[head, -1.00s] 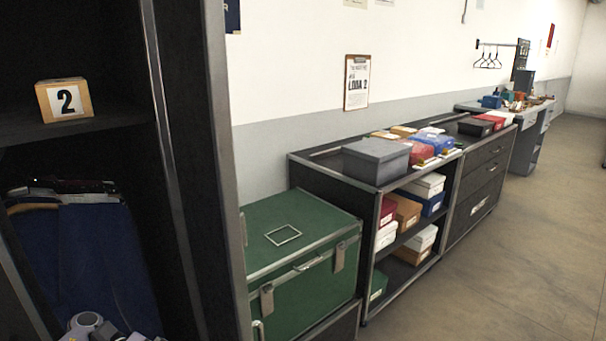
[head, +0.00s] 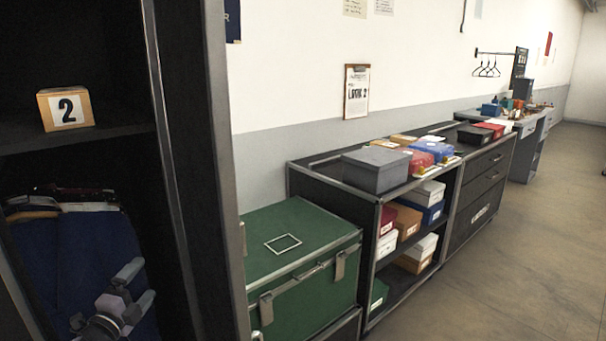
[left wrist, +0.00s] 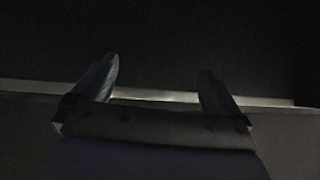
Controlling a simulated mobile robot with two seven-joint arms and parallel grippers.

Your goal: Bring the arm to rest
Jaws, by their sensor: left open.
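My left gripper (head: 140,287) is at the lower left of the head view, in front of the wardrobe bay with the blue garments (head: 72,250). Its two fingers are spread and nothing shows between them. In the dark left wrist view, the same gripper (left wrist: 158,85) has its fingers apart, with only a dark surface and a pale horizontal strip beyond. My right gripper is not in view.
A black wardrobe frame (head: 190,150) stands right of my left gripper. A green trunk (head: 300,240) and a shelf unit with boxes (head: 375,172) line the wall. The floor (head: 500,270) at right is clear.

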